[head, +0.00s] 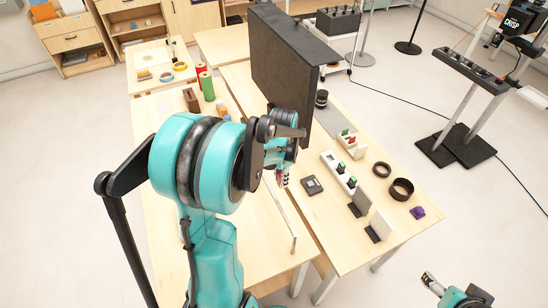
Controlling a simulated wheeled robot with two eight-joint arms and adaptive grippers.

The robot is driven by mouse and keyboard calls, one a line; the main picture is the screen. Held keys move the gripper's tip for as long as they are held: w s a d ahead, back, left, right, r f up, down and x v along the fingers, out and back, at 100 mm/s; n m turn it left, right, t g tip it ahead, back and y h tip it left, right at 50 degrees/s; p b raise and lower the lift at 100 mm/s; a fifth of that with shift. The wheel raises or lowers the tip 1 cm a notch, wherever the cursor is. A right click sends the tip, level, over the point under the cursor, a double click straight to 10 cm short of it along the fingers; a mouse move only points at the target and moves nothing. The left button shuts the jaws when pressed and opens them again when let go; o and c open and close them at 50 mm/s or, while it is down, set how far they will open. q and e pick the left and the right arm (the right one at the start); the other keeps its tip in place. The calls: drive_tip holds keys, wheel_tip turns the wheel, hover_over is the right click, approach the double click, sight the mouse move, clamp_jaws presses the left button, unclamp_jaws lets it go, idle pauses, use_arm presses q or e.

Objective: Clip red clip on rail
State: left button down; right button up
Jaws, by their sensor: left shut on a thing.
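My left gripper (284,172) is above the middle of the table, beside the lower edge of a black panel. It is shut on a small red and pale thing, which looks like the red clip (283,179); the fingers and wrist hide most of it. A thin pale strip, perhaps the rail (283,218), runs along the table below the gripper toward the front edge. I cannot tell whether the clip touches it. My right gripper (432,281) is low at the right, over the floor and away from the table; its fingers are too small to read.
The large black panel (283,65) stands behind the gripper.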

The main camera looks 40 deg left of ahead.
use_arm(q)
drive_tip(key=shift+s+a+f+m+b, duration=0.15)
drive_tip(key=shift+s+a+b, duration=0.1)
drive_tip(key=shift+s+a, duration=0.25)
drive_tip(key=shift+s+a+f+m+b, duration=0.2)
drive_tip(key=shift+s+a, duration=0.15)
drive_tip(key=shift+a, duration=0.15)
drive_tip(key=b, duration=0.3)
hover_over(274, 196)
drive_tip(key=shift+w+a+f, duration=0.15)
drive_tip(key=shift+f, duration=0.95)
drive_tip(key=shift+w+a+f, duration=0.1)
drive_tip(key=shift+f, duration=0.95)
drive_tip(key=shift+r, duration=0.1)
use_arm(e)
drive_tip(key=f, duration=0.2)
drive_tip(key=shift+s+d+f, duration=0.1)
drive_tip(key=shift+s+f, duration=0.15)
drive_tip(key=shift+f, duration=0.15)
use_arm(q)
drive_tip(key=shift+f+b, duration=0.2)
drive_tip(key=shift+b, duration=0.2)
use_arm(e)
drive_tip(key=shift+f, duration=0.45)
use_arm(q)
drive_tip(key=shift+f+b, duration=1)
drive_tip(key=shift+b, duration=0.05)
use_arm(e)
drive_tip(key=shift+f, duration=1.05)
